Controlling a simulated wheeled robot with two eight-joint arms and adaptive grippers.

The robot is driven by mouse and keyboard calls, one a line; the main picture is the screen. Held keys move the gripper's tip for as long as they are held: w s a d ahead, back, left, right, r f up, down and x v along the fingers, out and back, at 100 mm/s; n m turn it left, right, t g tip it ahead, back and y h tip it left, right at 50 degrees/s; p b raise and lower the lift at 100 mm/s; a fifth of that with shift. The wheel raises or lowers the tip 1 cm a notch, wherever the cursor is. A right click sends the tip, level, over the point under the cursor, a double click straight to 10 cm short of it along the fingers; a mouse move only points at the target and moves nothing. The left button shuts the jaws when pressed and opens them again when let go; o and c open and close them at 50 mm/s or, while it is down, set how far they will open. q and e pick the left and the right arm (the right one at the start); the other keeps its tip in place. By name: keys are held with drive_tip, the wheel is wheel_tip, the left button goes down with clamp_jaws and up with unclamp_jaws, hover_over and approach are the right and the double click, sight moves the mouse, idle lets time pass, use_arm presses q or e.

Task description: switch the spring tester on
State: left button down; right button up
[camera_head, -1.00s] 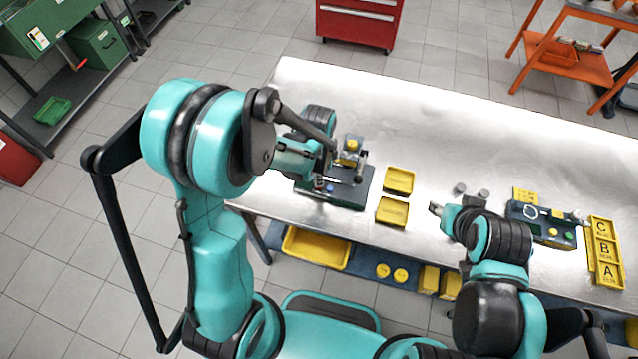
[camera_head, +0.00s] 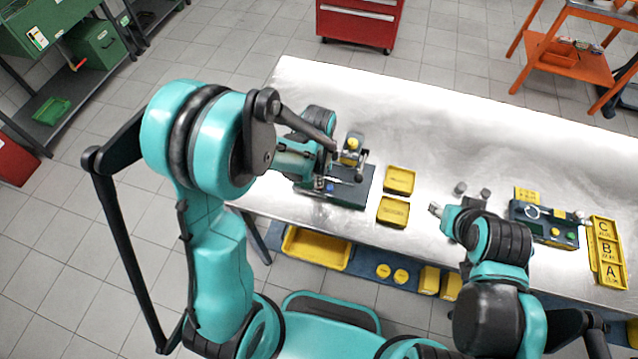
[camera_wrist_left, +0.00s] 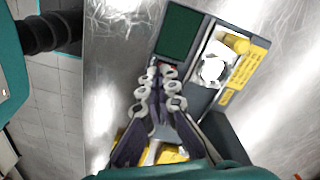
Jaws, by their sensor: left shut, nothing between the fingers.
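The spring tester (camera_head: 352,194) stands at the left part of the bench, with a dark green-grey base, a yellow-topped post and a blue spot on its front left. In the left wrist view the tester (camera_wrist_left: 207,98) shows a dark green panel, a yellow cylinder and a yellow label strip. My left gripper (camera_head: 323,182) is at the tester's left side. In the left wrist view my left gripper (camera_wrist_left: 166,72) is shut and empty, its tips beside a small red part below the green panel. Contact cannot be told. My right gripper (camera_head: 436,209) is over the bench, away from the tester.
Two yellow trays (camera_head: 399,181) lie right of the tester. Two small grey cylinders (camera_head: 473,190), another dark fixture (camera_head: 554,232) and a yellow tray marked A, B, C (camera_head: 594,250) are on the right. The back of the metal bench (camera_head: 430,115) is clear.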

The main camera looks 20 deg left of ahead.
use_arm(q)
drive_tip(key=shift+f+b, duration=0.5)
drive_tip(key=shift+f, duration=0.1)
drive_tip(key=shift+r, duration=0.2)
drive_tip(key=shift+r+p, duration=2.5)
drive_tip(key=shift+r, duration=0.9)
drive_tip(key=shift+b, duration=0.3)
drive_tip(key=s+a+n+t+b, duration=0.2)
drive_tip(key=s+n+t+b, duration=0.1)
drive_tip(key=s+n+b, duration=0.2)
drive_tip(key=s+a+r+n+t+b, duration=0.1)
drive_tip(key=s+a+n+t+b, duration=0.1)
drive_tip(key=s+n+t+b, duration=0.2)
drive_tip(key=s+n+b, duration=0.1)
drive_tip(key=n+b, duration=0.2)
drive_tip(key=b, duration=0.1)
drive_tip(key=shift+s+a+b, duration=0.15)
drive_tip(key=shift+a+b, duration=0.2)
